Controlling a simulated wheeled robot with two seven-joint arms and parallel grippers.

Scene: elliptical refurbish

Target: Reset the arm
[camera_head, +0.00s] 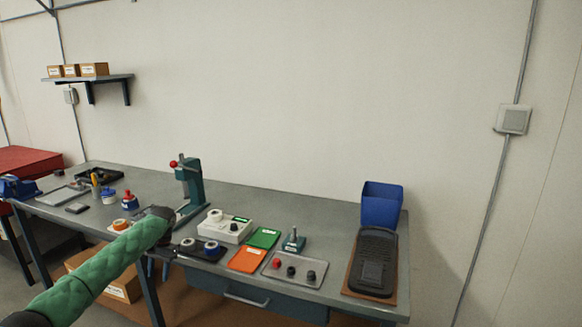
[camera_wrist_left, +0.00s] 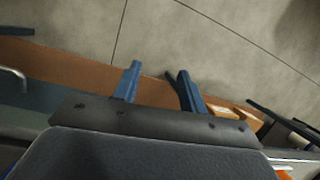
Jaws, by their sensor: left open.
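My left arm, in a green padded sleeve, comes in from the lower left in the head view. Its gripper (camera_head: 158,268) hangs at the front edge of the workbench (camera_head: 330,215), pointing down. In the left wrist view the two blue fingers of my left gripper (camera_wrist_left: 158,78) stand apart with nothing between them. Below them are a brown surface and the grey floor. My right gripper is in neither view.
Farther right are an orange panel (camera_head: 247,259), a green panel (camera_head: 263,238), a button plate (camera_head: 295,270) and a blue bin (camera_head: 381,205). A cardboard box (camera_head: 120,287) sits below.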

